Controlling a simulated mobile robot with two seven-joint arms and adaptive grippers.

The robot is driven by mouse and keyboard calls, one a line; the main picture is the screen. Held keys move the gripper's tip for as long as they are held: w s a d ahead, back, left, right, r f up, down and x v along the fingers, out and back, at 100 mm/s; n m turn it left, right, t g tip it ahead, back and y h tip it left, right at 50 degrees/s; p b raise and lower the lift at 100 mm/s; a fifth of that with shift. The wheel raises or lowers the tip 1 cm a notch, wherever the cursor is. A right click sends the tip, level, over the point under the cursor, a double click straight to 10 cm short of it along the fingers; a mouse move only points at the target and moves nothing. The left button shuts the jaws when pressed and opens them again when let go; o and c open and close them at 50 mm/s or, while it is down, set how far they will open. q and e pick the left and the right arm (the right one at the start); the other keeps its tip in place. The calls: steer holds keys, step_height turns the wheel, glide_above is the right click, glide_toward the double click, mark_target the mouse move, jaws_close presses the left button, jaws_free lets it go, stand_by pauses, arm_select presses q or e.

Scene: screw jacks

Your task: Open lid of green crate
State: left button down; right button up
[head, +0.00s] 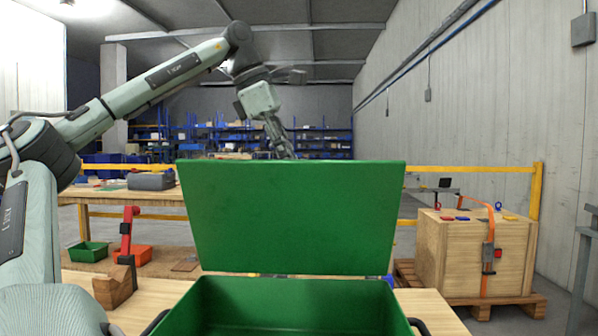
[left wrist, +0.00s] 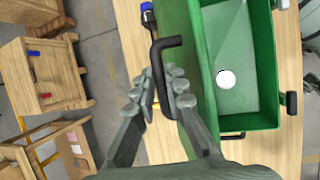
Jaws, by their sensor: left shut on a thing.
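The green crate (head: 290,310) stands on the wooden table in front of me. Its green lid (head: 292,215) is raised, standing nearly upright at the crate's far side. In the left wrist view the lid (left wrist: 178,70) shows nearly edge-on, with a black handle (left wrist: 157,52) on it, beside the open crate (left wrist: 262,65). My left gripper (head: 282,150) reaches down behind the lid's top edge; its tips are hidden there in the head view. In the left wrist view the left gripper (left wrist: 163,98) is shut on the lid's black handle. My right gripper is out of view.
A wooden box (head: 470,255) with an orange strap sits on a pallet at the right. A workbench (head: 130,197) stands behind at the left.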

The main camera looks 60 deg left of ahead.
arm_select(q)
steer(key=w+a+f, duration=0.1)
steer(key=w+a, duration=0.4)
steer(key=a, duration=0.2)
steer(key=shift+w+f, duration=0.2)
steer(key=shift+f, duration=0.05)
steer(key=shift+a, duration=0.1)
steer(key=c, duration=1.6)
jaws_free()
steer(key=shift+o, duration=0.2)
steer(key=d+v, duration=0.1)
steer(key=v, duration=1.2)
steer(key=shift+a+r, duration=0.3)
steer(key=shift+r, duration=0.05)
steer(key=shift+w, duration=0.1)
